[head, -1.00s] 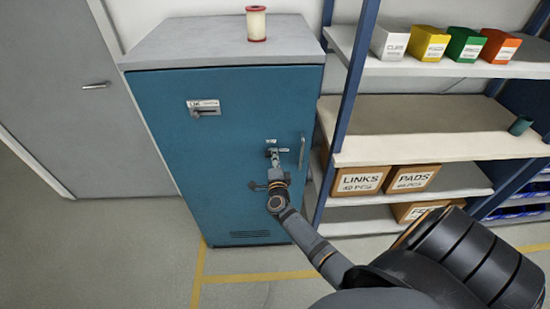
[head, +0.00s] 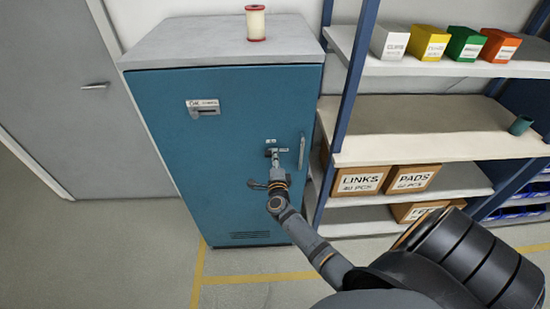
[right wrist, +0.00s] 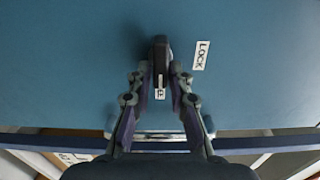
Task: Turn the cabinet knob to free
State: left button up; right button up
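The blue cabinet (head: 190,150) stands upright with its door shut. Its small dark knob (right wrist: 160,48) is on the right half of the door. In the right wrist view the knob sits between the fingertips of my right gripper (right wrist: 160,68), which are closed in on both its sides. The right gripper also shows in the head view (head: 272,153), where it mostly hides the knob. A white LOCK label (right wrist: 201,55) is beside the knob. Another small label (right wrist: 160,93) shows partly between the fingers; its text is unclear. My left gripper is out of view.
A vertical handle (head: 301,152) is just right of the knob. A lever (head: 203,112) with a label is at the upper left of the door. A spool (head: 255,24) stands on top. Shelves (head: 420,140) with boxes stand close on the right. The floor (head: 120,250) at left is clear.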

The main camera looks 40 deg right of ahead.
jog(key=shift+o, duration=1.2)
jog(key=shift+a, duration=0.1)
jog(key=v, duration=1.2)
